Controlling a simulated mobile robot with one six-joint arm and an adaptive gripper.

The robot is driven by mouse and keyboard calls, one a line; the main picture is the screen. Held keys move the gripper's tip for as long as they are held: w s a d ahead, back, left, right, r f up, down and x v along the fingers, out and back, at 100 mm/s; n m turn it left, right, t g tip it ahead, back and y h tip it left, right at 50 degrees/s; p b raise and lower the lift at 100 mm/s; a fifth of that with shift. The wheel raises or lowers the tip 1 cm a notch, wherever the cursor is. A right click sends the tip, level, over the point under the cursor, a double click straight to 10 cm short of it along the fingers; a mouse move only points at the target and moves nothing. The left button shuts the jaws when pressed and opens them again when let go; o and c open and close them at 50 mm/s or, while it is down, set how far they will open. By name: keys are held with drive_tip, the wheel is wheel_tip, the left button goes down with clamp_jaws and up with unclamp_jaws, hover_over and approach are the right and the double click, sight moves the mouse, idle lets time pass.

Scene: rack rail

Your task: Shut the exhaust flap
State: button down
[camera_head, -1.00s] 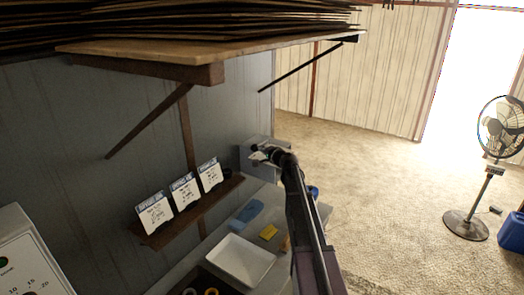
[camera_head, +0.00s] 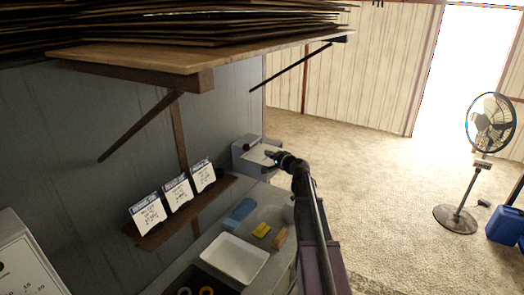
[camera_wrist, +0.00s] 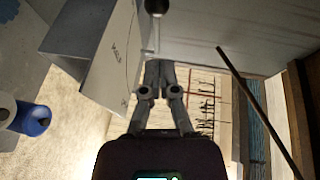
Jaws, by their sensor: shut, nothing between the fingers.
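A grey box (camera_head: 243,160) stands at the far end of the bench; it also shows in the wrist view (camera_wrist: 75,35), with a pale lettered panel (camera_wrist: 115,60) on its side. A short metal lever with a black knob (camera_wrist: 157,6) stands beside that panel. Which part is the exhaust flap, and how far open it is, I cannot tell. My gripper (camera_head: 270,155) is at the box's right side in the head view. In the wrist view its fingers (camera_wrist: 160,68) are together and empty, just below the lever; contact cannot be told.
A white tray (camera_head: 232,262), blue item (camera_head: 238,213), yellow block (camera_head: 261,230) and orange-brown block (camera_head: 280,237) lie on the bench. A small shelf (camera_head: 160,238) holds cards. A large shelf (camera_head: 150,62) hangs above. A fan (camera_head: 490,125) stands on open floor at right.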

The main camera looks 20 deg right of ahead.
drive_tip(key=shift+a+v, duration=0.2)
drive_tip(key=shift+v, duration=0.55)
drive_tip(key=shift+a+v, duration=0.15)
drive_tip(key=shift+v, duration=0.55)
drive_tip(key=shift+s, duration=0.1)
drive_tip(key=s+a+f+n+g+y+b, duration=0.1)
drive_tip(key=s+a+f+n+g+b, duration=0.4)
drive_tip(key=a+f, duration=0.45)
drive_tip(key=s+a+f+n+g+y+b, duration=0.1)
drive_tip(key=s+a+f+n+g+b, duration=0.25)
drive_tip(key=s+a+f, duration=0.55)
drive_tip(key=s+a+f+n+g+h+b, duration=0.2)
drive_tip(key=s+f+g+h+b, duration=0.1)
drive_tip(key=s+f, duration=0.3)
drive_tip(key=s+a+f+n+g+h+b, duration=0.3)
drive_tip(key=s+f, duration=0.3)
drive_tip(key=s, duration=0.5)
drive_tip(key=shift+f+g, duration=0.4)
drive_tip(key=shift+g, duration=0.35)
drive_tip(key=shift+a, duration=0.25)
